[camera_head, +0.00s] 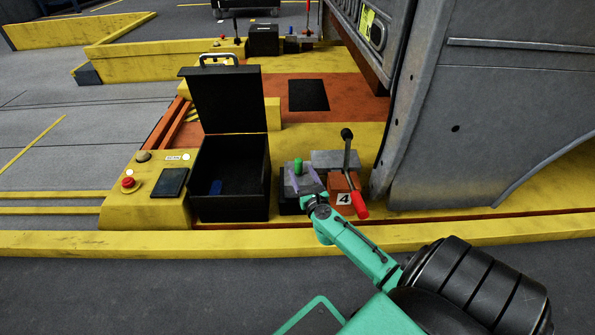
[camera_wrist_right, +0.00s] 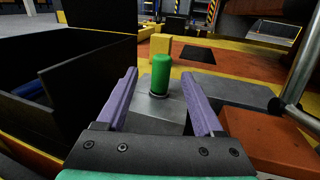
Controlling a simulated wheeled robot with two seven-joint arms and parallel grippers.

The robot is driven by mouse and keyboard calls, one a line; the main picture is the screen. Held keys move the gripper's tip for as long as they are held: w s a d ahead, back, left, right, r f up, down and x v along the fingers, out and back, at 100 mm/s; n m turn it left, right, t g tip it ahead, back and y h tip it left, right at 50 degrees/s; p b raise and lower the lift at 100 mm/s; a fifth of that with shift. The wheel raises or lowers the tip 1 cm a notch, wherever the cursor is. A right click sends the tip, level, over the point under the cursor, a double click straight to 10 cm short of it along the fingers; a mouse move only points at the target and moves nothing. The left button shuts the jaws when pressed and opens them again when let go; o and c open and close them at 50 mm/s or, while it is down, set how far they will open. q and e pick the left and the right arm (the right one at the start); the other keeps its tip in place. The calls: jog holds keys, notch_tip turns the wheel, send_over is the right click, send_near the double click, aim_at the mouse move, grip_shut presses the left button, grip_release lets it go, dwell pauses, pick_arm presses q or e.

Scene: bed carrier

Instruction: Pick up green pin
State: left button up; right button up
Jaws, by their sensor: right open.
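The green pin (camera_head: 298,166) stands upright on a grey block (camera_head: 290,186) between the open black box and the lever unit. It also shows in the right wrist view as a green cylinder with a rounded top (camera_wrist_right: 161,75). My right gripper (camera_head: 306,184) is open, its purple fingers (camera_wrist_right: 161,88) apart on either side of the pin in the wrist view. The pin appears a little beyond or level with the fingertips, and I see no contact. My left gripper is not in view.
An open black box (camera_head: 235,208) with raised lid stands left of the pin, with a blue thing (camera_head: 215,187) inside. A yellow control box (camera_head: 147,208) with a red button is further left. A grey vehicle panel (camera_head: 450,120) rises at right.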

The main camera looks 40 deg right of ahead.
aim_at(300, 166)
jog(key=b+x, duration=0.2)
jog(key=x, duration=0.2)
jog(key=shift+w+d, duration=0.25)
jog(key=shift+w+d+r, duration=0.1)
jog(key=shift+w+d, duration=0.1)
jog(key=shift+w, duration=0.1)
jog(key=shift+r, duration=0.1)
grip_shut()
